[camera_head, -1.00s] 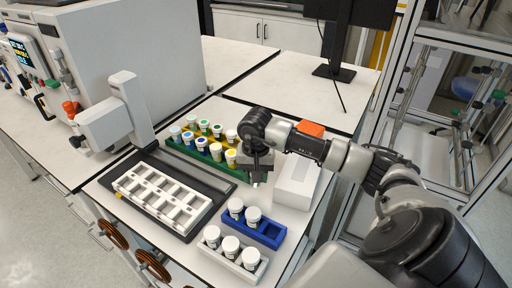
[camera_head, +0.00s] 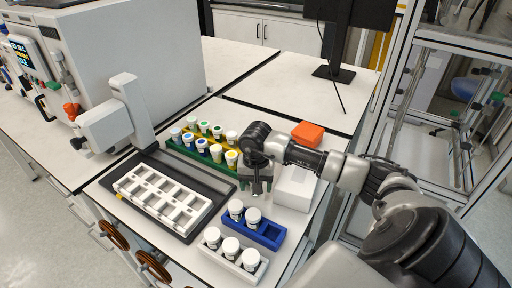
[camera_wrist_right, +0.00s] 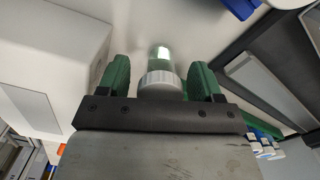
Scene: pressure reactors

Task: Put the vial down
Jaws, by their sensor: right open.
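My right gripper (camera_head: 258,194) is over the bench between the green rack and the white box. In the right wrist view its two green fingers (camera_wrist_right: 160,72) are open, with a gap on either side of a vial (camera_wrist_right: 160,58). The vial is clear with a white cap (camera_wrist_right: 159,84); the cap end is nearer the wrist. It stands over a pale surface, and I cannot tell whether it touches it. In the head view the gripper mostly hides this vial. My left gripper is not in view.
A green rack (camera_head: 205,160) holds several vials behind left. A blue rack (camera_head: 270,238) with two vials and a white rack (camera_head: 225,262) with three are in front. A white box (camera_head: 296,188) is close right, with an orange box (camera_head: 308,133) behind. A white tray (camera_head: 163,201) lies left.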

